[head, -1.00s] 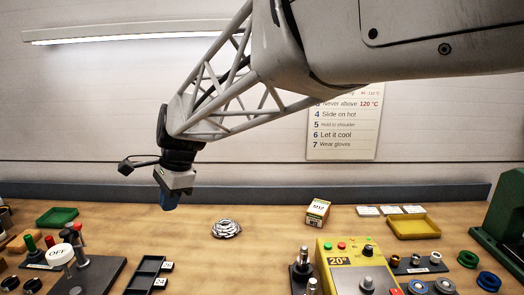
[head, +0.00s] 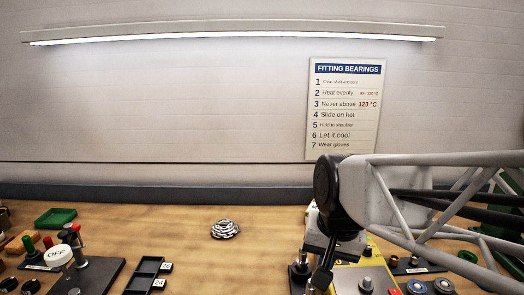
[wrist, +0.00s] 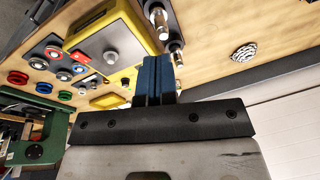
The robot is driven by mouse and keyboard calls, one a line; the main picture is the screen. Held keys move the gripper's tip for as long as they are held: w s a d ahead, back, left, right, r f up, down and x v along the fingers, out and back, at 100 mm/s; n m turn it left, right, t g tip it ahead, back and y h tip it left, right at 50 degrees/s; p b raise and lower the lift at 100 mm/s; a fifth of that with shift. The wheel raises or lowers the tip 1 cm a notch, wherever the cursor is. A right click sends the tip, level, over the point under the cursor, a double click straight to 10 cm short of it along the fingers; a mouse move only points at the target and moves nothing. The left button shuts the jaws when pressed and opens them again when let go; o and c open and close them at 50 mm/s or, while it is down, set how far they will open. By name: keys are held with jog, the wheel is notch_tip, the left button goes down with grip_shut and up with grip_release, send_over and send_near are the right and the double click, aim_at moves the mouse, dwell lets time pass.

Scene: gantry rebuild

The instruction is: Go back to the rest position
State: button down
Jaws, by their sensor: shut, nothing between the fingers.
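My gripper (wrist: 156,72) shows in the wrist view as two blue fingers pressed together, shut with nothing between them. In the head view my arm reaches in from the right, and the gripper (head: 320,279) hangs low, in front of the yellow heater unit (head: 345,279). The fingertips are partly lost against the dark parts there. The yellow heater (wrist: 112,42) fills the upper left of the wrist view, beside the fingers. I cannot tell how high the fingers are above it.
Metal posts (wrist: 160,20) stand near the fingers. A striped coiled thing (head: 225,229) lies mid-bench. Coloured rings (wrist: 42,88) lie beyond the heater.

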jog(key=s+d+f+n+h, duration=0.1)
jog(key=s+d+f+n, duration=0.1)
jog(key=s+d+f, duration=0.2)
jog(key=s+d, duration=0.3)
jog(key=s, duration=0.1)
